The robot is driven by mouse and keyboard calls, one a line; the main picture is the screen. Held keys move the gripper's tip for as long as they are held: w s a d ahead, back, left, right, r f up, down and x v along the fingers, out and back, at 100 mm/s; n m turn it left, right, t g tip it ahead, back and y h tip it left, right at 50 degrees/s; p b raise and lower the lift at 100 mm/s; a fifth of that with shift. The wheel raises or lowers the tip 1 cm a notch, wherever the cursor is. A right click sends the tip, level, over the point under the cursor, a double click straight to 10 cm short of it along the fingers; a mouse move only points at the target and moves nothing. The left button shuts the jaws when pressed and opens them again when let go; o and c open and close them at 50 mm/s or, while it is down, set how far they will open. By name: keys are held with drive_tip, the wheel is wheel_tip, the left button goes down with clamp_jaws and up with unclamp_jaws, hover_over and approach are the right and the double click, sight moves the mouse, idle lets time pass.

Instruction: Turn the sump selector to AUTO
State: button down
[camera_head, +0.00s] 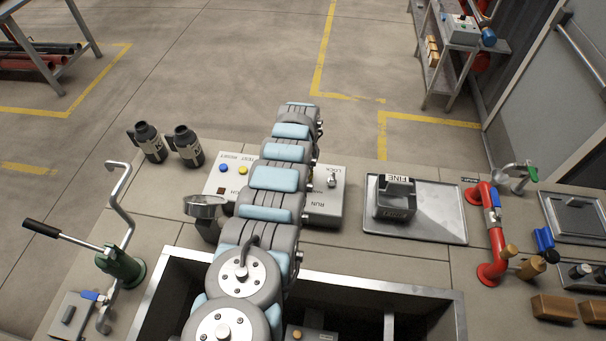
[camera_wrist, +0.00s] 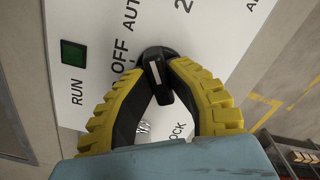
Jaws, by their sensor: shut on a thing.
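In the wrist view, my gripper (camera_wrist: 157,78) has its yellow and black fingers closed around a black selector knob (camera_wrist: 154,65) with a white mark on it. The knob sits on a white panel (camera_wrist: 215,30). The word OFF is printed just left of the knob, and part of AUTO shows above that. The white mark runs roughly up and down the picture; I cannot tell for certain which word it points at. In the head view, my arm hides the gripper and the knob.
In the wrist view, a green square labelled RUN (camera_wrist: 73,53) is left of the fingers. In the head view, a control box (camera_head: 328,205) with a LOCK/RUN switch stands beside my arm. A tray (camera_head: 437,212) and red pipe (camera_head: 494,238) are to the right; an open pit lies in front.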

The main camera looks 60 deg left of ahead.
drive_tip(key=shift+f+m, duration=0.1)
drive_tip(key=shift+m, duration=0.4)
drive_tip(key=c, duration=1)
unclamp_jaws()
drive_tip(key=shift+r, duration=0.2)
drive_tip(key=shift+a+r, duration=0.2)
drive_tip(key=shift+r, duration=0.4)
drive_tip(key=shift+w+d+r, duration=0.1)
drive_tip(key=shift+d+r, duration=0.05)
drive_tip(key=shift+r, duration=0.7)
wheel_tip(320, 180, up, 9)
